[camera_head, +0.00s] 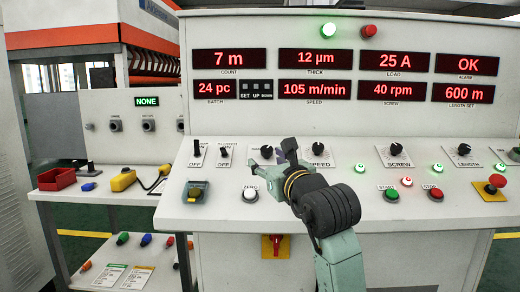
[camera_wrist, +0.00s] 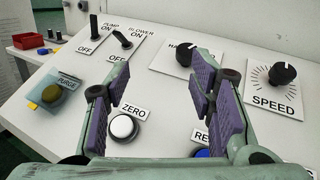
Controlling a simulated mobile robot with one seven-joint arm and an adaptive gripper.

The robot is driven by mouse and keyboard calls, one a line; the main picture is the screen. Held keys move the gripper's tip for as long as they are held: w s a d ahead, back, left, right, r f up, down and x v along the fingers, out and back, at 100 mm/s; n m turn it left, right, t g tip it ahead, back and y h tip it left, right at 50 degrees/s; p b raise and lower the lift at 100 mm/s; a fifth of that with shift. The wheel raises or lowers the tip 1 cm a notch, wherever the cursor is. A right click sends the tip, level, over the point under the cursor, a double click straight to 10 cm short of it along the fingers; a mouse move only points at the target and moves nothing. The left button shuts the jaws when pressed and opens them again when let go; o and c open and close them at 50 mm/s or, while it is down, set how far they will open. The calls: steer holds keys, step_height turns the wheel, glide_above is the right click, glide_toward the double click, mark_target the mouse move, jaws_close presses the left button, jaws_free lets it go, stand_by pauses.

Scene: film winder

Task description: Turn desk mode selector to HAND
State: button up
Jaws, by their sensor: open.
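The desk mode selector (camera_wrist: 186,53) is a black knob on a white plate. In the wrist view it stands beyond my right finger, which hides part of its label; only "HA" can be read. Its setting cannot be told. My gripper (camera_head: 271,160) is over the sloped desk, open and empty. I see no contact with the knob.
The SPEED knob (camera_wrist: 283,73) is to the selector's right. PUMP (camera_wrist: 93,32) and BLOWER (camera_wrist: 123,39) toggles are to its left. The white ZERO button (camera_wrist: 123,128) and a blue button (camera_wrist: 203,153) lie nearer. A red emergency button (camera_head: 496,182) is far right.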

mark_target(267, 150)
steer(key=d, duration=0.1)
steer(key=d+h, duration=0.1)
steer(key=shift+w+d+f+m, duration=0.1)
steer(key=shift+w+d+m, duration=0.2)
steer(key=shift+d+m, duration=0.1)
steer(key=shift+w+d+h, duration=0.2)
steer(key=shift+w+h, duration=0.05)
steer(key=shift+h, duration=0.05)
steer(key=p+x, duration=0.2)
steer(key=x, duration=0.8)
steer(key=shift+w+a+p, duration=0.15)
steer(key=shift+p, duration=0.25)
steer(key=shift+c, duration=0.5)
steer(key=c, duration=1.1)
